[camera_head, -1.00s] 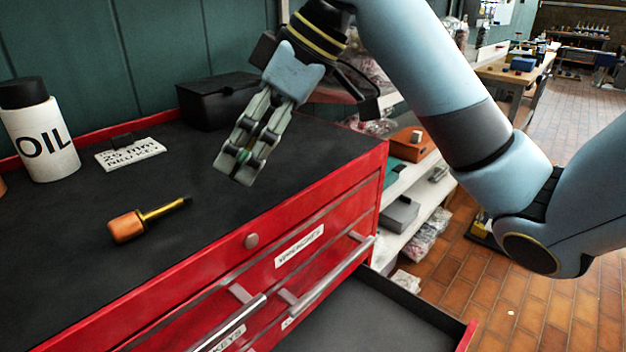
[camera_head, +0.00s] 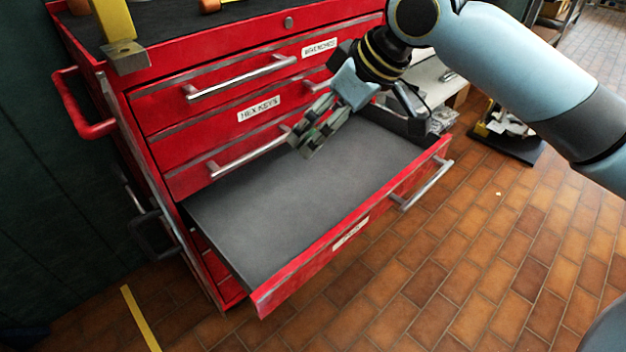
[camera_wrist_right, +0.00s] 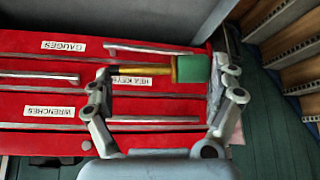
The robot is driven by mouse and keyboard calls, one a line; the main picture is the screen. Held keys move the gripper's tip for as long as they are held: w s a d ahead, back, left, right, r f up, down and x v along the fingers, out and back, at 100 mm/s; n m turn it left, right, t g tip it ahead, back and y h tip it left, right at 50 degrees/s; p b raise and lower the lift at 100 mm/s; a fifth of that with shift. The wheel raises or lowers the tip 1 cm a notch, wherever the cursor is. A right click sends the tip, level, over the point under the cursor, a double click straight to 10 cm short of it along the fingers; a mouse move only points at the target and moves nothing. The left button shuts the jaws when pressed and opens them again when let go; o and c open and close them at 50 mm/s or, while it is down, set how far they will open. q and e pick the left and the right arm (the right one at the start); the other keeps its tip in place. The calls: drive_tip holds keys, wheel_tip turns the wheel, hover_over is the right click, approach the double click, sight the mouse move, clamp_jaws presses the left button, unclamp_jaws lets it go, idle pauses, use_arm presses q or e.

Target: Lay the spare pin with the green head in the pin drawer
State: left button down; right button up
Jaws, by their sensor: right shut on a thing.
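The spare pin with the green head (camera_wrist_right: 195,69) lies crosswise between the fingers of my right gripper in the right wrist view, with its yellow shaft and dark tip toward the left. My right gripper (camera_wrist_right: 168,72) is shut on it. In the head view this gripper (camera_head: 303,147) hangs over the back part of the open drawer, close to the cabinet front; the pin is hardly visible there. The pulled-out drawer (camera_head: 290,200) has a bare grey floor and a red front with a label too blurred to read. My left gripper is not in view.
The red cabinet (camera_head: 160,118) has closed drawers with bar handles above the open one, including one labelled HEX KEYS (camera_head: 259,109). A yellow upright piece with a metal foot (camera_head: 118,25) stands at its top left. Shelving is behind my right arm.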

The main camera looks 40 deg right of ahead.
drive_tip(key=s+d+f+m+h+b, duration=0.1)
drive_tip(key=s+d+f+m+b, duration=0.15)
drive_tip(key=d+f, duration=0.55)
drive_tip(key=b, duration=0.7)
hover_over(312, 210)
drive_tip(key=s, duration=0.2)
drive_tip(key=shift+m+h, duration=0.25)
drive_tip(key=shift+h, duration=0.05)
wheel_tip(312, 210, down, 13)
drive_tip(key=shift+s+d+r, duration=0.1)
drive_tip(key=shift+s+d, duration=0.05)
drive_tip(key=shift+f, duration=0.4)
wheel_tip(312, 210, down, 3)
drive_tip(key=shift+r+b, duration=0.1)
drive_tip(key=shift+b, duration=0.75)
drive_tip(key=shift+f, duration=0.35)
drive_tip(key=shift+r, duration=0.1)
drive_tip(key=o, duration=0.8)
drive_tip(key=shift+c, duration=0.2)
drive_tip(key=shift+o, duration=0.6)
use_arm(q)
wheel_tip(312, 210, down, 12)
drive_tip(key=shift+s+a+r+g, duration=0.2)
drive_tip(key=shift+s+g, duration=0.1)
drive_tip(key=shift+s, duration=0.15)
